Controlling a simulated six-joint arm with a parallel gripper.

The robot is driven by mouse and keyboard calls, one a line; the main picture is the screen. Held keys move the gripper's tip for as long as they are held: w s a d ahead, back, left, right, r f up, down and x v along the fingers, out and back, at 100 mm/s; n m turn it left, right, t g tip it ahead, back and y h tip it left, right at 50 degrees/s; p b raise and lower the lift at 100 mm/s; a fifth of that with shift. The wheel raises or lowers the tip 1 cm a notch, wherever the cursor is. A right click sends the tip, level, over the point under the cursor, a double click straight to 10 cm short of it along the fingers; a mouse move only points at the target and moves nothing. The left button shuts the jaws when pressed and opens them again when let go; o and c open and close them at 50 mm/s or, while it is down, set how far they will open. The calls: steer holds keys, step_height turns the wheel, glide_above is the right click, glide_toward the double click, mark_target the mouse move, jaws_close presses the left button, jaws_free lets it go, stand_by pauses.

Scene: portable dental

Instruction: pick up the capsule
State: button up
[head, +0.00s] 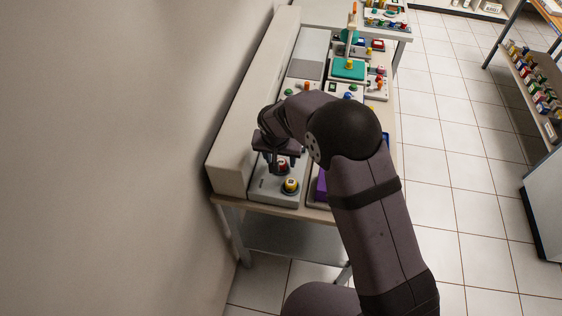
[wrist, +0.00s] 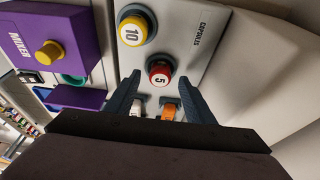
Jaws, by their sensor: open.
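A light grey dispenser labelled CAPSULES (wrist: 212,28) lies under my gripper (wrist: 157,78). It also shows in the head view (head: 272,192). A red piece marked 5 (wrist: 160,73) is seen between my two open fingertips; contact with it cannot be told. A yellow piece marked 10 (wrist: 136,29) is farther out, up and left of it. A small orange piece (wrist: 168,111) and a whitish piece (wrist: 138,108) show between the fingers nearer the palm, partly hidden. I cannot tell which of these is the capsule. In the head view my gripper (head: 277,167) is over the dispenser.
A long pale raised ledge (head: 245,120) runs along the wall side. Several devices, including a teal-topped one (head: 349,68), stand farther along the bench.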

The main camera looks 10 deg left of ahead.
steer(key=shift+w+f, duration=0.1)
steer(key=shift+f, duration=0.2)
steer(key=c, duration=1.1)
steer(key=shift+c, duration=0.2)
steer(key=shift+r, duration=0.1)
